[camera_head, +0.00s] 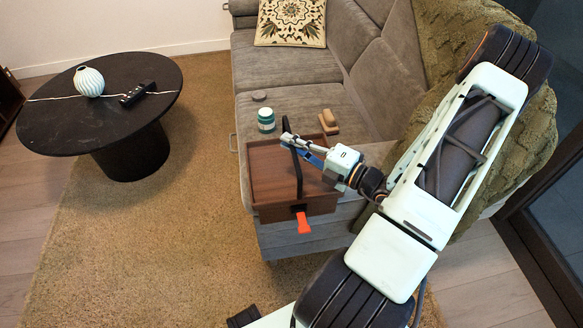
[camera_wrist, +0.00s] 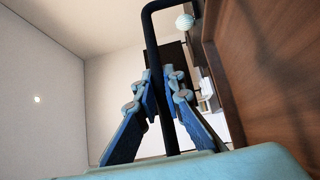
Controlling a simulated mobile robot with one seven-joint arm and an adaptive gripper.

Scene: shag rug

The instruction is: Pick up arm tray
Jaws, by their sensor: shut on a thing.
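The arm tray (camera_head: 266,172) is a brown wooden tray with raised sides and a thin black handle (camera_head: 299,182). It is at the near end of the grey sofa; I cannot tell whether it rests there or hangs just clear. My gripper (camera_head: 297,146) reaches in from the right at the handle. In the wrist view my blue fingers (camera_wrist: 162,95) are shut on the black handle (camera_wrist: 152,48), which runs between them. The tray's brown wood (camera_wrist: 270,65) fills the right of that view. An orange piece (camera_head: 303,222) sticks out at the tray's near side.
A green jar (camera_head: 266,120), a tan wooden object (camera_head: 329,121) and a small dark disc (camera_head: 259,96) are on the sofa seat (camera_head: 300,98) beyond the tray. A black round table (camera_head: 60,125) with a white vase (camera_head: 89,81) stands left. The rug (camera_head: 150,230) between is clear.

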